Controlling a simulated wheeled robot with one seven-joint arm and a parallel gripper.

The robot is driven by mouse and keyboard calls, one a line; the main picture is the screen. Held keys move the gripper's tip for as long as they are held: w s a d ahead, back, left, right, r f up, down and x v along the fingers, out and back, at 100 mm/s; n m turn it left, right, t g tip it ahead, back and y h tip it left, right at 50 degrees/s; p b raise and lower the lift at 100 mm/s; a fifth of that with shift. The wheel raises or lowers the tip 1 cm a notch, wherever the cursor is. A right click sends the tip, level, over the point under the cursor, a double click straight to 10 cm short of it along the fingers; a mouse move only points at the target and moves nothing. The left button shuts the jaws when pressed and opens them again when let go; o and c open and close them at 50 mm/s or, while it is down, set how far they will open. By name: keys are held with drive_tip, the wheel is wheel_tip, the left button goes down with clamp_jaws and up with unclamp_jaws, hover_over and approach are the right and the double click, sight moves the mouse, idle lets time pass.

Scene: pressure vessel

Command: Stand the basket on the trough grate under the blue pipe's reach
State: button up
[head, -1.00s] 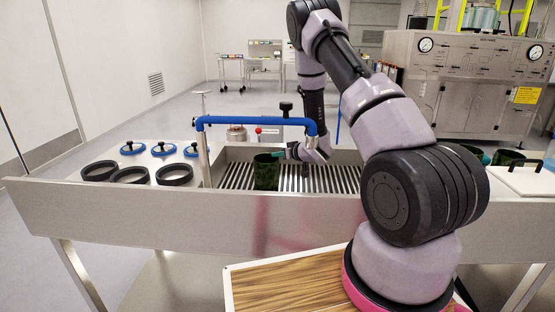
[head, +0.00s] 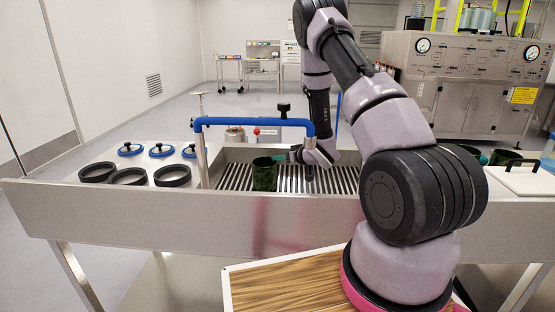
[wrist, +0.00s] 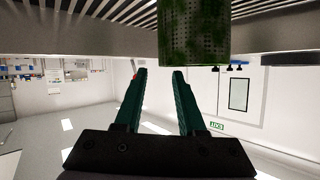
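The dark green perforated basket (head: 264,176) stands upright on the trough grate (head: 328,180). It is below the horizontal run of the blue pipe (head: 255,121), toward the left part of the grate. In the wrist view, the basket (wrist: 193,32) shows at the top, just beyond the fingertips. My gripper (wrist: 159,71) has its two teal fingers apart with nothing between them. In the head view, my gripper (head: 281,157) is just right of the basket, pointing at it; I cannot tell there whether a fingertip touches it.
Black rings (head: 130,176) and blue-rimmed lids (head: 162,150) lie on the counter left of the trough. Another green basket (head: 507,158) and a white board with a black handle (head: 522,180) are at the right. The trough's front wall (head: 200,215) is nearest me.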

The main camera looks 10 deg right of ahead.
drive_tip(key=s+d+r+m+h, duration=0.2)
drive_tip(key=s+r, duration=0.2)
drive_tip(key=r, duration=0.5)
drive_tip(key=s+d+r+m+g+h, duration=0.1)
drive_tip(key=s+d+r+m+h, duration=0.15)
drive_tip(key=r, duration=0.75)
drive_tip(key=s+d+r+m+h, duration=0.1)
drive_tip(key=s+d+r+h, duration=0.2)
drive_tip(key=r, duration=0.6)
drive_tip(key=s+a+r+g+y, duration=0.1)
drive_tip(key=s+a+r, duration=0.1)
drive_tip(key=s, duration=0.7)
drive_tip(key=s+a+r+m+g+y, duration=0.1)
drive_tip(key=s+a+r, duration=0.2)
drive_tip(key=s, duration=0.6)
drive_tip(key=s+a+r+m+g+y, duration=0.1)
drive_tip(key=s+a+r+y, duration=0.1)
drive_tip(key=s, duration=0.8)
wheel_tip(320, 180, up, 2)
drive_tip(key=shift+a+r+g, duration=0.25)
drive_tip(key=shift+a+g, duration=0.15)
drive_tip(key=shift+a, duration=0.3)
